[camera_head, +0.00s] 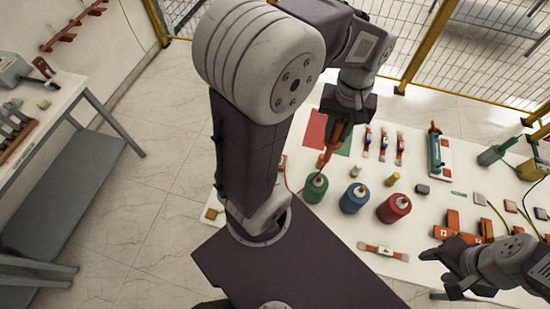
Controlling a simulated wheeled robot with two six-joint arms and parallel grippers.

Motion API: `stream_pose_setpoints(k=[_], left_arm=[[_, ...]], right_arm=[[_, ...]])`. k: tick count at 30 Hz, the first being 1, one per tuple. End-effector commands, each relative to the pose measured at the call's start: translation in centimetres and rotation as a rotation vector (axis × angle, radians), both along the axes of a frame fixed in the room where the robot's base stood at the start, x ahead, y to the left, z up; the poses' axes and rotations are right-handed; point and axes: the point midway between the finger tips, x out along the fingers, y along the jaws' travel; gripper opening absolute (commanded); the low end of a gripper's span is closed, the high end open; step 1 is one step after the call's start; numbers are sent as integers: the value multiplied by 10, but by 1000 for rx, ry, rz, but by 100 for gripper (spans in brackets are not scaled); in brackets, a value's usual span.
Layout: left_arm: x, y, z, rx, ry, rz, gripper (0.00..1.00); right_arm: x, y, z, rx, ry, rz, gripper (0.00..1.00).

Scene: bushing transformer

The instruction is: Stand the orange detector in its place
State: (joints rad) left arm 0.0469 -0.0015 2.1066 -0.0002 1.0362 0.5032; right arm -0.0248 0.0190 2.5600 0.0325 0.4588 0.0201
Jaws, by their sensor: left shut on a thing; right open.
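My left gripper (344,117) is above the far left part of the white table, shut on the orange detector (332,138). The detector is tilted, and its lower end points down toward the green bushing (315,188). I cannot tell whether it touches the bushing. The blue bushing (353,200) and the red bushing (394,208) stand in a row to its right. My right gripper (452,281) is open and empty at the table's near right edge. I cannot make out which spot is the detector's place.
Red and green mats (315,128) lie behind the green bushing. Several orange-ended strips (383,146) and a green device on a white base (436,150) lie to the right. An orange strip (383,251) lies near the front edge. A yellow-framed mesh fence (425,50) stands behind.

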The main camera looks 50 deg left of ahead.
Motion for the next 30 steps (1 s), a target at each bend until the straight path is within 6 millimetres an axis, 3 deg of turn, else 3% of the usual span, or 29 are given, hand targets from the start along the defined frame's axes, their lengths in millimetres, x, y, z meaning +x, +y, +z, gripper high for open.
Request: stream_pose_setpoints(k=[7, 11, 17, 22, 25, 30], left_arm=[[3, 0, 0, 1, -13, -21, 0], [-6, 5, -18, 2, -18, -69, 0], [-36, 50, -56, 3, -12, 67, 0], [-79, 94, -90, 0, 0, 291, 0], [-100, 111, -100, -3, 7, 415, 0], [-113, 127, -103, 0, -1, 517, 0]], right_arm=[[0, 0, 0, 0, 0, 0, 50], [0, 0, -3, 0, 0, 0, 50], [0, 0, -24, 0, 0, 0, 50], [0, 0, -47, 0, 0, 0, 50], [0, 0, -56, 0, 0, 0, 50], [0, 0, -60, 0, 0, 0, 50]])
